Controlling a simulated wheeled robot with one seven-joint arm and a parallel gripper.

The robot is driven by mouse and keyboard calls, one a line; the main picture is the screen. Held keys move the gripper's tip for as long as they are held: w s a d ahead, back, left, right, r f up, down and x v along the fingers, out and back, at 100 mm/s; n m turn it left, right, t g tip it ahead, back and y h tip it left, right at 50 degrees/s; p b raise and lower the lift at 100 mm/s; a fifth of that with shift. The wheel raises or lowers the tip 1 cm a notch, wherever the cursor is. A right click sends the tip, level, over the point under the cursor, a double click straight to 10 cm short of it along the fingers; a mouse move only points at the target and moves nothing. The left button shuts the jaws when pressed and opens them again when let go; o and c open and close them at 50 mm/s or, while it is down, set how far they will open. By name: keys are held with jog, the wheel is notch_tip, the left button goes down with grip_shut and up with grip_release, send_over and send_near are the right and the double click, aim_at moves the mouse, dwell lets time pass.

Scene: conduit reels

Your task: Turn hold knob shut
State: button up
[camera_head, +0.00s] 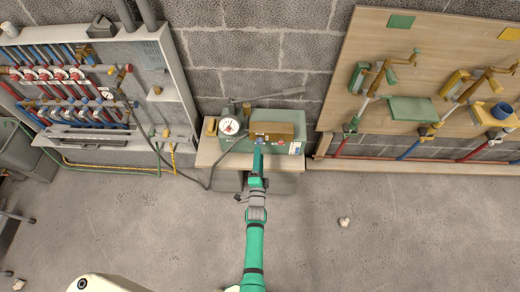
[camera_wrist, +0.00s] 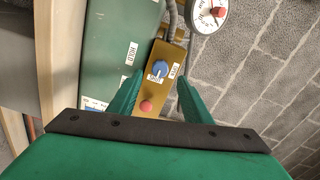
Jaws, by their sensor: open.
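In the wrist view, a blue round knob (camera_wrist: 160,67) sits on a brass-coloured block (camera_wrist: 176,51). Its pale pointer mark is toward a small white label (camera_wrist: 157,78) just below it, and a second label (camera_wrist: 174,70) is at its right. The lettering is hard to read. A red round button (camera_wrist: 146,106) is lower on the block. My gripper (camera_wrist: 158,92) is open, with one green finger on each side of the block and the knob just beyond the fingertips. No contact with the knob shows. In the head view, my gripper (camera_head: 258,150) reaches the block and hides the knob.
A green box (camera_head: 296,147) with a white-faced gauge (camera_head: 229,126) stands on a low bench (camera_head: 208,157) against the block wall. A dark hose runs from it leftward. A pipe manifold (camera_head: 70,88) is at left, a wooden valve board (camera_head: 345,75) at right. Open floor lies in front.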

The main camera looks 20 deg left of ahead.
jog(key=shift+v, duration=2.3)
jog(key=s+d+r+n+h, duration=0.1)
jog(key=s+d+r+n, duration=0.15)
jog(key=s, duration=0.45)
jog(key=s+d+r+n+g+h, duration=0.1)
jog(key=s+d+r, duration=0.1)
jog(key=s+d, duration=0.35)
jog(key=s+d+r+n+h, duration=0.1)
jog(key=s+d+r+n, duration=0.1)
jog(key=s, duration=0.6)
jog(key=s+d+r+n+h, duration=0.1)
jog(key=s+d+r+n, duration=0.2)
jog(key=s+r, duration=0.4)
jog(key=s+d+r+n+g+h, duration=0.1)
jog(key=s+d+r+n, duration=0.2)
jog(key=s+r, duration=0.4)
notch_tip(320, 180, up, 3)
jog(key=shift+d+f+n, duration=0.2)
jog(key=shift+d+n, duration=0.2)
jog(key=shift+n, duration=0.05)
jog(key=shift+s, duration=0.15)
